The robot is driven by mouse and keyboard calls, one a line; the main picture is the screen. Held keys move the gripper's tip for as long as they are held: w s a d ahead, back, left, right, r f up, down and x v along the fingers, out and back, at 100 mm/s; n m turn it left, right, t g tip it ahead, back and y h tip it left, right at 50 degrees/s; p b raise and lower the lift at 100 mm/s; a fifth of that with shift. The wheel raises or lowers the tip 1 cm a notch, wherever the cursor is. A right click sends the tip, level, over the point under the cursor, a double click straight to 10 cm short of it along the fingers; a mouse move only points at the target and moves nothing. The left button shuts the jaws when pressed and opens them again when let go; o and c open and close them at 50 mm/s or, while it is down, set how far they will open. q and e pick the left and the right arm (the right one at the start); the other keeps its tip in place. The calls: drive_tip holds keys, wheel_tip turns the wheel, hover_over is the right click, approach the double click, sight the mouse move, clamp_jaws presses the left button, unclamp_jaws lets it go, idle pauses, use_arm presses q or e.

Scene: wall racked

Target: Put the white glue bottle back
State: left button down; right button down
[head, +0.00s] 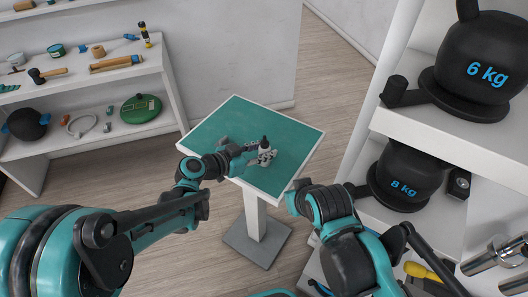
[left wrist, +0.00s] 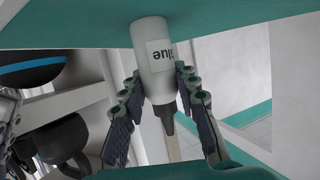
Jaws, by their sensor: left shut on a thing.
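The white glue bottle (left wrist: 155,60) is upright, with a dark nozzle and a label with upside-down letters in the left wrist view. In the head view it is small, its dark nozzle (head: 264,142) pointing up above my left gripper (head: 262,156). My left gripper is shut on the bottle, its fingers on either side in the left wrist view (left wrist: 163,95). The bottle's base is at the teal top of the small pedestal table (head: 213,128); I cannot tell whether it touches.
A white wall shelf (head: 95,82) at the left holds tools, tins, a hammer and a round green object (head: 141,108). A white rack (head: 430,130) at the right holds kettlebells marked 6 kg (head: 485,60) and 8 kg (head: 405,175). Most of the tabletop is bare.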

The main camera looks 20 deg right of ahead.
use_arm(q)
drive_tip(key=c, duration=1.1)
unclamp_jaws()
drive_tip(key=shift+c, duration=0.2)
drive_tip(key=shift+r, duration=0.1)
drive_tip(key=shift+s+a+r, duration=0.1)
drive_tip(key=shift+a+r, duration=0.05)
drive_tip(key=shift+a, duration=0.15)
drive_tip(key=s+a+r+n+y+p, duration=0.1)
drive_tip(key=s+a+n+y, duration=0.3)
drive_tip(key=a, duration=0.6)
drive_tip(key=s+a+r+n+t+y+p, duration=0.1)
drive_tip(key=s+a+n+y, duration=0.3)
drive_tip(key=s+a, duration=0.3)
drive_tip(key=s+a+n+y+p, duration=0.1)
drive_tip(key=s+a+n+y, duration=0.3)
drive_tip(key=a, duration=1.1)
drive_tip(key=shift+s+r+n+t+y, duration=0.35)
drive_tip(key=shift+s+n, duration=0.25)
drive_tip(key=shift+s, duration=0.25)
drive_tip(key=shift+a, duration=0.1)
